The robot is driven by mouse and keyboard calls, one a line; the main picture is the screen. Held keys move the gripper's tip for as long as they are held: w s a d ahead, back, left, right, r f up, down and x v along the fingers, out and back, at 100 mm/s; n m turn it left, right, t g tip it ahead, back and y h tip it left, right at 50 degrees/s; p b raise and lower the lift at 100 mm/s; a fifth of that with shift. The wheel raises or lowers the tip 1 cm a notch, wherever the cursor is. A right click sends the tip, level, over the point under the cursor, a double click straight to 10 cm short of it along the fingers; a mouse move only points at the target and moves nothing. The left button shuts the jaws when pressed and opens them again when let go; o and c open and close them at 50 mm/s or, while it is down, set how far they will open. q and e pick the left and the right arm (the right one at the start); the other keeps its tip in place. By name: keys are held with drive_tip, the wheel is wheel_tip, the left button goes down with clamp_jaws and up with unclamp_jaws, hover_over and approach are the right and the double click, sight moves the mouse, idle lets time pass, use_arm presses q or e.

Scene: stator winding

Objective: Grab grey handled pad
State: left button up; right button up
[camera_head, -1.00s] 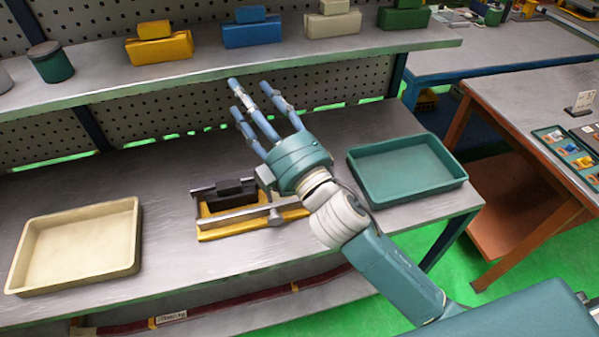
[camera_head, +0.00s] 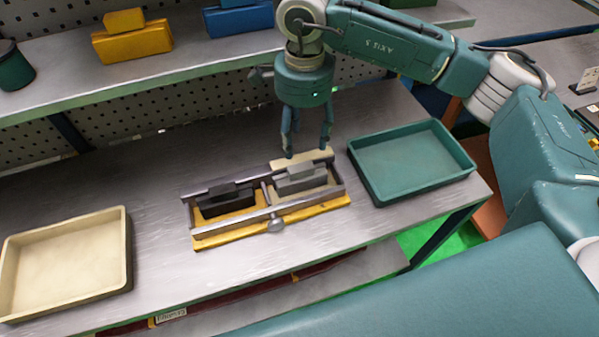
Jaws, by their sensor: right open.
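The grey handled pad (camera_head: 301,181) sits in the right compartment of a fixture with a yellow base (camera_head: 228,238) and metal rails. A black handled pad (camera_head: 225,203) sits in the left compartment. My right gripper (camera_head: 307,150) points down just behind and above the grey pad. Its fingers are spread and hold nothing that I can see. Whether the fingertips touch the pale strip at the fixture's back edge is unclear. My left gripper is not in view.
A green tray (camera_head: 462,160) stands right of the fixture and a cream tray (camera_head: 122,262) at the left. A shelf above the bench holds a yellow pad (camera_head: 133,43), a blue pad (camera_head: 238,20) and a dark green can (camera_head: 14,68). Bench between cream tray and fixture is clear.

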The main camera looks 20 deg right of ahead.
drive_tip(key=p, duration=0.2)
hover_over(302, 169)
drive_tip(key=f, duration=0.5)
drive_tip(key=shift+w+d, duration=0.15)
drive_tip(key=shift+d, duration=0.05)
drive_tip(key=f+p, duration=0.3)
drive_tip(key=f, duration=0.1)
drive_tip(key=shift+s+a+f, duration=0.1)
drive_tip(key=shift+s+a, duration=0.1)
drive_tip(key=shift+s, duration=0.05)
drive_tip(key=shift+f, duration=0.55)
drive_tip(key=shift+w, duration=0.1)
clamp_jaws()
